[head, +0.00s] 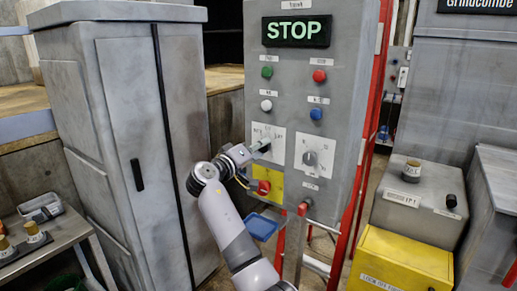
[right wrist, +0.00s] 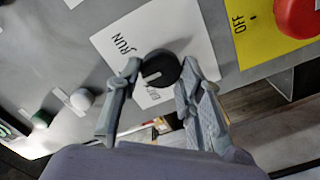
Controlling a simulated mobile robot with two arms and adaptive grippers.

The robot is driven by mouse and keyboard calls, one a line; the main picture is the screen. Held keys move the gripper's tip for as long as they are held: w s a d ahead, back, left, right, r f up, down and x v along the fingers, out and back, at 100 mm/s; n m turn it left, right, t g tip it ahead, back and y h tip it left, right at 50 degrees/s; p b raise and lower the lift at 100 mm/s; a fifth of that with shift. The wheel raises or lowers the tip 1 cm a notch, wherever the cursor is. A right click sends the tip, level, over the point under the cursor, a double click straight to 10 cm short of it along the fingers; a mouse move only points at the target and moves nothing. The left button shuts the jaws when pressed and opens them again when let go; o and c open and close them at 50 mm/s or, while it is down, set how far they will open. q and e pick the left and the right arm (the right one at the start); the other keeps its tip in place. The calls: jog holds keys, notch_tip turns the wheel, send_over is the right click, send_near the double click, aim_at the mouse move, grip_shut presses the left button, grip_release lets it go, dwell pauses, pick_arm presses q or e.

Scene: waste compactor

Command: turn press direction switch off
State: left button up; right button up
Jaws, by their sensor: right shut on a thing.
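A black rotary switch knob (right wrist: 158,68) with a white mark sits on a white label plate in the right wrist view. One label there reads RUN; another, below the knob, is partly hidden. My right gripper (right wrist: 158,78) has a finger on each side of this knob and is shut on it. My left gripper is not in view.
A red knob (head: 264,187) on a yellow plate is just below my gripper; OFF shows beside it in the right wrist view. Red, green, white and blue buttons and a lit STOP sign (head: 296,31) are above. A grey cabinet (head: 120,130) stands left.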

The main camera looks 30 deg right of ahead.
jog(key=o, duration=1.1)
jog(key=shift+o, duration=0.2)
jog(key=shift+a, duration=0.1)
jog(key=v, duration=1.2)
